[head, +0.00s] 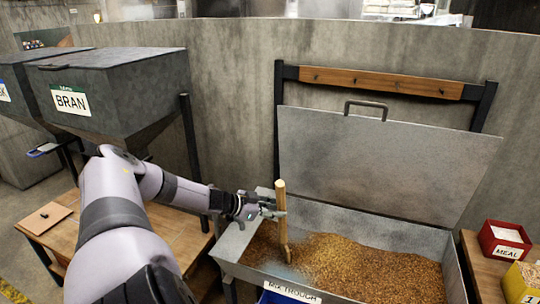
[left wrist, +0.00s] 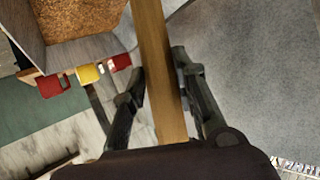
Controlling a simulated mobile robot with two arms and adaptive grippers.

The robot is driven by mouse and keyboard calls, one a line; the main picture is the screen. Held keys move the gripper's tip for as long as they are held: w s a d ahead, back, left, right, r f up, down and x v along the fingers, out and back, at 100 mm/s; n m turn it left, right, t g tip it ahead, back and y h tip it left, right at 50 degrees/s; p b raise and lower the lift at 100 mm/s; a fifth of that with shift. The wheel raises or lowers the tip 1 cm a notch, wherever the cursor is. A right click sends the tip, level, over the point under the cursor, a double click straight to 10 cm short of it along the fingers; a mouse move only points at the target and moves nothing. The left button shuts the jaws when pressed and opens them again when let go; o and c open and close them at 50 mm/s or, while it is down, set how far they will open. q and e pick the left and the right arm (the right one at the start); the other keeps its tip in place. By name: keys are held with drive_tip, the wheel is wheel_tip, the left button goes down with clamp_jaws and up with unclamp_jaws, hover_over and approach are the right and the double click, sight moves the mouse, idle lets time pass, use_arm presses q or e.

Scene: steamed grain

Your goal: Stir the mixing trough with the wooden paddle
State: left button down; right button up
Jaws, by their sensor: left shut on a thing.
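The mixing trough (head: 232,252) stands at the right with its grey lid (head: 385,165) raised against the back. Brown grain (head: 345,262) lies inside it, heaped toward the middle and right. My left gripper (head: 272,207) reaches in from the left above the trough's left end. It is shut on the wooden paddle (head: 280,193), which stands nearly upright. The paddle's lower end meets the grain, and its tip is hidden there. In the left wrist view the paddle (left wrist: 163,70) runs between the two fingers (left wrist: 160,90). My right gripper is not in view.
A grey bin labelled BRAN (head: 125,75) stands at the left above a wooden table (head: 180,235). A red MEAL box (head: 505,240) and a yellow box (head: 520,285) sit right of the trough. A wooden rail (head: 385,82) is behind the lid.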

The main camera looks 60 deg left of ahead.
use_arm(q)
drive_tip(key=w+d+b, duration=0.2)
drive_tip(key=w+d, duration=0.7)
drive_tip(key=d, duration=0.5)
drive_tip(key=w+d+b, duration=0.3)
drive_tip(key=w+d, duration=0.6)
drive_tip(key=d, duration=0.4)
drive_tip(key=w+d+b, duration=0.2)
drive_tip(key=w+d, duration=0.7)
drive_tip(key=d, duration=0.5)
wheel_tip(320, 180, up, 23)
drive_tip(key=a+p, duration=0.2)
drive_tip(key=p, duration=1)
drive_tip(key=shift+s+a+f, duration=0.15)
drive_tip(key=shift+s, duration=0.3)
